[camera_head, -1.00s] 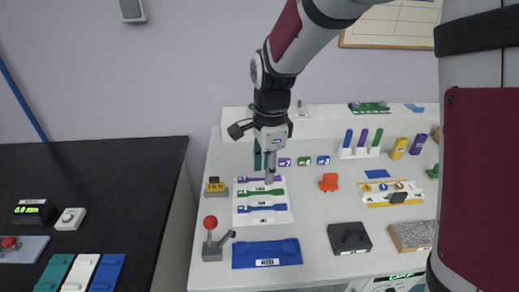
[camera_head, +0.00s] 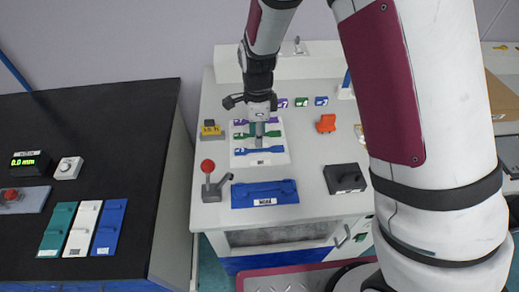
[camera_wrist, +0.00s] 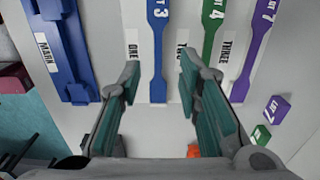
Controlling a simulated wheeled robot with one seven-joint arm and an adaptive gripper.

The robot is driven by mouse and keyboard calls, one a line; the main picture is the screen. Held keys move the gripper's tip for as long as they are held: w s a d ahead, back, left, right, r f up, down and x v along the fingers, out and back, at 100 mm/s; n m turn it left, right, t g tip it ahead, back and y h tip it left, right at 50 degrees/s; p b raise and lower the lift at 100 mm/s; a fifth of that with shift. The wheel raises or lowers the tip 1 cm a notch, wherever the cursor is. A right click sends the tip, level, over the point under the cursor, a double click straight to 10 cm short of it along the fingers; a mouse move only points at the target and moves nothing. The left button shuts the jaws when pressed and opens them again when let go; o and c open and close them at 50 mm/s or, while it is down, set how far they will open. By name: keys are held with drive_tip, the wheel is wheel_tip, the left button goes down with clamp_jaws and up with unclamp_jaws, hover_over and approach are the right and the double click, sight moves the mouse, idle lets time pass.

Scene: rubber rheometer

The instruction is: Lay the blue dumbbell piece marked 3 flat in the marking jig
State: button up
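The blue dumbbell piece (camera_head: 243,152) marked 3 lies flat on the white card (camera_head: 282,157) in the front row; the wrist view shows it too (camera_wrist: 159,50). The green piece marked 4 (camera_wrist: 210,28) and purple piece marked 7 (camera_wrist: 250,45) lie in rows behind it. The blue marking jig (camera_head: 265,188), labelled MARK (camera_wrist: 62,45), sits in front of the card. My gripper (camera_wrist: 160,62) is open and empty, pointing down over the card. Its fingertips show on either side of the blue piece's narrow middle; their height above it is unclear.
A red-knobbed lever (camera_head: 208,175) stands left of the jig. A black block (camera_head: 344,178) and an orange item (camera_head: 326,123) are to the right. Small numbered blocks (camera_head: 302,102) stand behind the card. My arm hides the bench's right part.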

sight(259, 150)
drive_tip(key=f, duration=0.4)
drive_tip(key=shift+s+d+f+p, duration=0.2)
drive_tip(key=shift+f+p, duration=0.1)
drive_tip(key=shift+f, duration=0.1)
clamp_jaws()
